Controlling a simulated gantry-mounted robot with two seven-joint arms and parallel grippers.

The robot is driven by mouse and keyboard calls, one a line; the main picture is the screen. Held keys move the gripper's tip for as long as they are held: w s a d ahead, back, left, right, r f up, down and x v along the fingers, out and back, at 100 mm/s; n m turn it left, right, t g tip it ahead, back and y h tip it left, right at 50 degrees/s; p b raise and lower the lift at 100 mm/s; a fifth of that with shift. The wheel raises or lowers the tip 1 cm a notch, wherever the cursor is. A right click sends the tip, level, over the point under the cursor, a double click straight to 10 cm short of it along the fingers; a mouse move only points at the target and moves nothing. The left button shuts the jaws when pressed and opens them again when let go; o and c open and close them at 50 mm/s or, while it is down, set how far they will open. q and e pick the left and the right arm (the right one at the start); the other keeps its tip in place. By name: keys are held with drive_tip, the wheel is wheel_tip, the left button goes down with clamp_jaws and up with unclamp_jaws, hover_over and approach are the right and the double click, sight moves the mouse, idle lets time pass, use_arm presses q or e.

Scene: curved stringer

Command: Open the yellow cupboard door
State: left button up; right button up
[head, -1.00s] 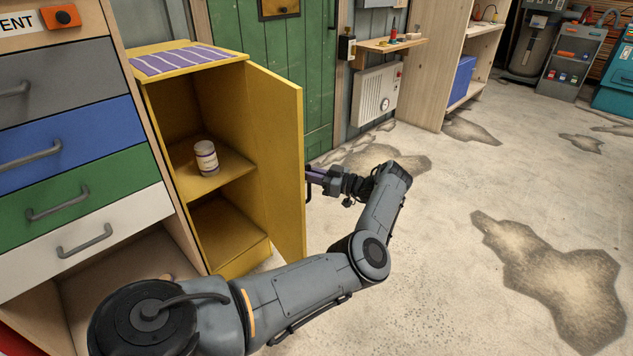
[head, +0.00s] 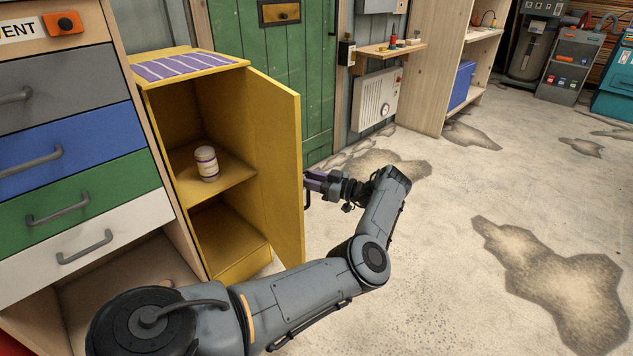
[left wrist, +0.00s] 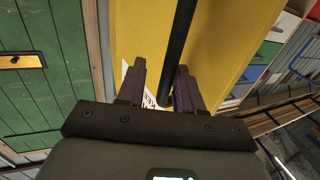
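The yellow cupboard door (head: 275,160) stands wide open in the head view, swung out to the right of the cupboard body (head: 165,85). Its outer face (left wrist: 220,40) fills the upper middle of the left wrist view. The dark bar handle (left wrist: 181,35) runs down between my left gripper's fingers (left wrist: 161,85), closer to the right finger, with a gap at the left one. The gripper looks open around the handle. In the head view my left gripper (head: 314,182) is at the door's outer side, partly hidden by its edge. My right gripper is out of view.
A white jar (head: 206,163) stands on the cupboard shelf. A drawer unit (head: 70,130) is at the left, a green door (head: 270,60) behind. A white heater (head: 377,98) and wooden shelf (head: 425,65) stand farther back. The floor (head: 450,240) at the right is clear.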

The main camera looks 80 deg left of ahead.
use_arm(q)
drive_tip(key=v, duration=1)
drive_tip(key=shift+w+p, duration=0.15)
drive_tip(key=shift+p, duration=0.15)
drive_tip(key=shift+d, duration=0.1)
drive_tip(key=shift+c, duration=0.5)
